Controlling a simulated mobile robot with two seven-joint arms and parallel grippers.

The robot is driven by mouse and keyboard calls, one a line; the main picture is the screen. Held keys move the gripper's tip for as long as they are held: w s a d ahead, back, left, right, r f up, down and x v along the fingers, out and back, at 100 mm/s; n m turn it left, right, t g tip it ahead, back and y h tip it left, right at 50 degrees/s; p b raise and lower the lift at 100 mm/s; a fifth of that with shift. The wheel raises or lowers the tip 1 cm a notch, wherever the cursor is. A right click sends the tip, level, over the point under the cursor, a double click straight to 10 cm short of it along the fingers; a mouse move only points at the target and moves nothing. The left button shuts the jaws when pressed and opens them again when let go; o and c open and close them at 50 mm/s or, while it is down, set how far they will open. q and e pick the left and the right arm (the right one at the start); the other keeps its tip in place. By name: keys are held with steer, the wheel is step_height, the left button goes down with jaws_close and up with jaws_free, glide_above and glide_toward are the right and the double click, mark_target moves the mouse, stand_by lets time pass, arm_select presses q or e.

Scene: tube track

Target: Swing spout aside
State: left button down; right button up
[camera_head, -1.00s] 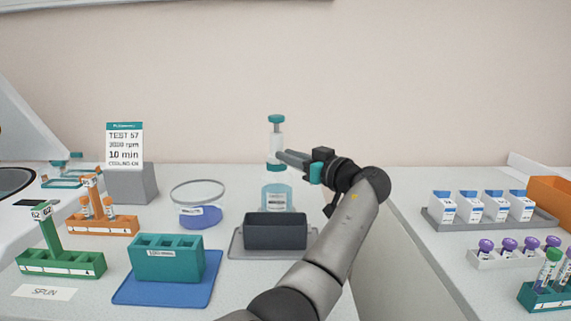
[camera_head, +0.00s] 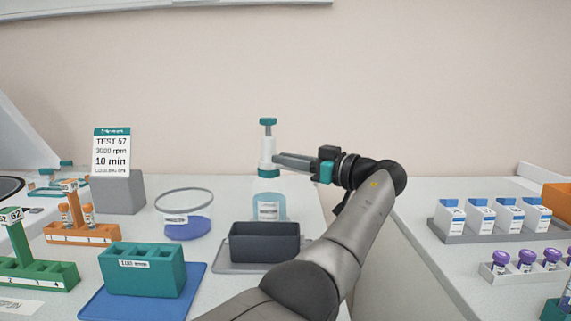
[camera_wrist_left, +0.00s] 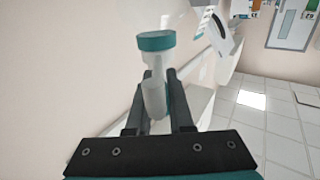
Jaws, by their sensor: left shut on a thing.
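The bottle (camera_head: 269,207) stands upright behind the dark grey trough, with pale blue contents and a label. Its white dispenser head (camera_head: 267,150) has a teal top knob. My left gripper (camera_head: 277,160) reaches in from the right at dispenser height. In the left wrist view, the teal knob (camera_wrist_left: 156,41) is beyond the fingers, and my left gripper (camera_wrist_left: 155,95) is shut on a pale rounded part, seemingly the spout (camera_wrist_left: 154,98). The fingers hide some of it, and its exact direction is hard to tell. My right gripper is out of view.
The dark grey trough (camera_head: 264,243) sits on a grey tray in front of the bottle. A teal rack (camera_head: 142,272), a round clear dish with blue contents (camera_head: 187,226) and an orange rack (camera_head: 82,232) stand left. White boxes (camera_head: 480,216) stand on the right bench.

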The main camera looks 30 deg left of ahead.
arm_select(q)
steer(key=shift+d+f, duration=0.2)
steer(key=shift+f, duration=0.3)
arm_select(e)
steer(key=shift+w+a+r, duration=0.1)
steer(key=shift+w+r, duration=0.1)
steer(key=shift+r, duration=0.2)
arm_select(q)
steer(key=c, duration=1.2)
jaws_free()
steer(key=shift+c, duration=0.2)
steer(key=o, duration=0.3)
steer(key=shift+w+d+r, duration=0.15)
steer(key=shift+r, duration=0.05)
steer(key=shift+o, duration=0.7)
steer(key=shift+r, duration=0.15)
steer(key=shift+a, duration=0.2)
